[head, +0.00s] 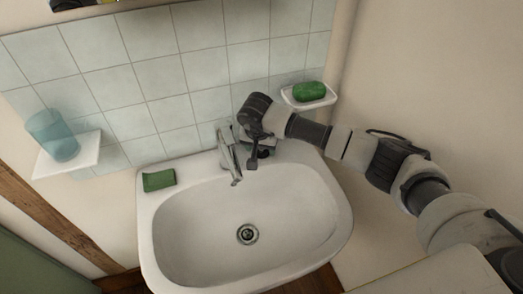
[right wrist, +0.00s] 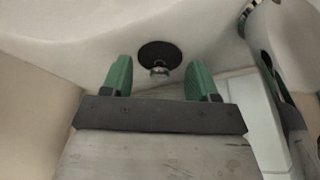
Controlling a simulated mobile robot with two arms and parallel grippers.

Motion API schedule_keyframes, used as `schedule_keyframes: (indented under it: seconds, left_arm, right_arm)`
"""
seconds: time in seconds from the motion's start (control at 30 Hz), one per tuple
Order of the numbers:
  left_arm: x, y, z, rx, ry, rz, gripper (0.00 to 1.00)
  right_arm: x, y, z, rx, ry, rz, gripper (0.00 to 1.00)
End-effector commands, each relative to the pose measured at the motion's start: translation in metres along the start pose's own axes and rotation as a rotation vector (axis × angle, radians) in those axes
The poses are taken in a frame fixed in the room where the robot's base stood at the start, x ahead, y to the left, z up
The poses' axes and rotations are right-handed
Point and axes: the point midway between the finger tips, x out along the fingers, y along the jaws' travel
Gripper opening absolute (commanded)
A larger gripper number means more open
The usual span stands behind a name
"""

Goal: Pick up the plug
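The plug is a black disc with a small metal knob, seen in the right wrist view (right wrist: 158,52) on the white sink's surface. In the head view a dark shape at the back rim, right of the tap, seems to be the plug (head: 265,153), mostly hidden by my gripper. My right gripper (head: 252,158) reaches down beside the tap. In the right wrist view its two green fingertips (right wrist: 158,80) are apart, with the knob in line with the gap between them and nothing held. My left gripper is not in view.
The metal tap (head: 228,155) stands close left of my gripper. The sink (head: 190,235) is empty, with an open drain (head: 247,234). A green cloth or sponge (head: 158,180) lies on its left rim. Green soap (head: 309,91) and a blue cup (head: 53,135) sit on wall shelves.

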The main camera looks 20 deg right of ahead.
Motion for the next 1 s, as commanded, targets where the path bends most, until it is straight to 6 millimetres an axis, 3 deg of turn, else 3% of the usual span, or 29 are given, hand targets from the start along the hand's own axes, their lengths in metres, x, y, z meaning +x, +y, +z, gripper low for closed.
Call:
schedule_keyframes:
  seconds: [0.03, 0.23, 0.4, 0.47, 1.0]
  left_arm:
    - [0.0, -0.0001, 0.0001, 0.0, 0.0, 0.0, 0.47]
    - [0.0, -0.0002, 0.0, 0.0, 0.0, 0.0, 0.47]
    - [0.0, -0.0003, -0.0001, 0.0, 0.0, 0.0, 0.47]
    - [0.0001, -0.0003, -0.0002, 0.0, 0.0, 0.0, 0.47]
    - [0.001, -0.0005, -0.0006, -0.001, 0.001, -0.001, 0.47]
  right_arm:
    - [-0.0001, 0.0001, -0.0002, 0.0, 0.0, 0.0, 0.52]
    - [-0.0002, 0.0002, -0.0002, 0.0, 0.0, 0.0, 0.22]
    - [0.0, 0.0003, 0.0, 0.0, 0.0, 0.001, 0.2]
    - [0.0002, 0.0004, 0.0001, 0.0, 0.0, 0.001, 0.0]
    - [-0.0019, 0.001, 0.0, -0.001, -0.002, 0.004, 0.0]
